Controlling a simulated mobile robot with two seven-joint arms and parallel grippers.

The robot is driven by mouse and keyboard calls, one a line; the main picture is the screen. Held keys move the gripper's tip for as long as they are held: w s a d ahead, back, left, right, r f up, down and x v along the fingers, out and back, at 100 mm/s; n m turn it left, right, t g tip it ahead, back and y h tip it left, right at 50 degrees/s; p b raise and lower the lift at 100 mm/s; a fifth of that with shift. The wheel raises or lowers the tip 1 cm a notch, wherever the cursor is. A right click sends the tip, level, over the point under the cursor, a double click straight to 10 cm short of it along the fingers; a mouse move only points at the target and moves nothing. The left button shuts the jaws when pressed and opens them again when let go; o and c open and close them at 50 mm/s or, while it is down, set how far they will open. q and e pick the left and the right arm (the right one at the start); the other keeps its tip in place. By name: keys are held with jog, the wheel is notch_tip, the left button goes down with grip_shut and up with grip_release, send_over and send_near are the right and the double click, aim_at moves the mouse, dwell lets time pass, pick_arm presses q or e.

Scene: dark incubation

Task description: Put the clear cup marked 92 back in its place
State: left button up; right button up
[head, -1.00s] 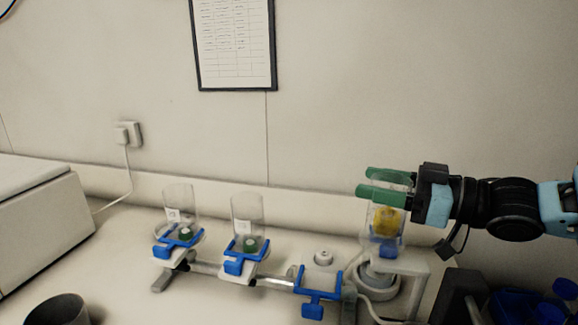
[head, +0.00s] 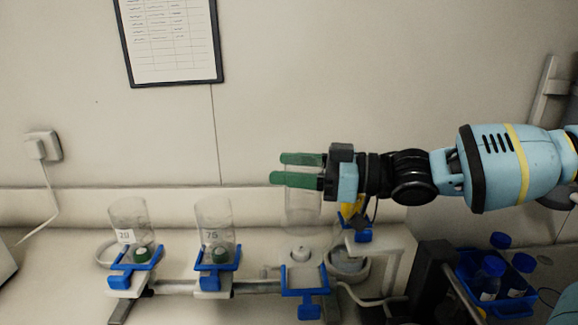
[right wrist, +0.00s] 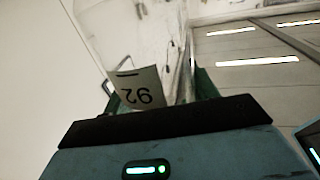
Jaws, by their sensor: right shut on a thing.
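The clear cup marked 92 (head: 303,208) is upright in my right gripper (head: 278,168), whose green fingers are shut on its upper part. Its label 92 (right wrist: 140,90) shows upside down in the right wrist view. The cup hangs above the empty blue holder (head: 304,291), the right one of three on a rail. A white round piece (head: 300,254) lies at that holder, under the cup; I cannot tell the exact gap between them. My left gripper is not in view.
Two clear cups, marked 20 or similar (head: 128,218) and 76 or similar (head: 214,216), stand in the left holders. A white stand (head: 384,240) with a yellow part (head: 351,208) is close on the right. Blue-capped bottles (head: 490,272) sit farther right.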

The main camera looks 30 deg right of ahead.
aim_at(292, 203)
notch_tip(292, 203, down, 4)
jog(key=shift+w+r+b, duration=0.1)
jog(key=shift+r+b, duration=0.1)
jog(key=shift+b, duration=0.4)
jog(key=shift+f, duration=0.45)
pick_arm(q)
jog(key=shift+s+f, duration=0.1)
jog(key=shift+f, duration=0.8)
pick_arm(e)
jog(key=shift+f, duration=0.1)
pick_arm(q)
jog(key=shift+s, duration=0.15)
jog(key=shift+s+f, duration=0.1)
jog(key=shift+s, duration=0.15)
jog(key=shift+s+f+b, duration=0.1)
jog(key=shift+b, duration=0.2)
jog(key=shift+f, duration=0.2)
pick_arm(e)
jog(key=shift+f, duration=0.35)
pick_arm(q)
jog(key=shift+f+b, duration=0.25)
jog(key=shift+b, duration=0.15)
pick_arm(e)
jog(key=shift+f, duration=0.35)
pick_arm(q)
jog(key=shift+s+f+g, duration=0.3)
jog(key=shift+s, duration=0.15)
pick_arm(e)
jog(key=shift+f, duration=0.35)
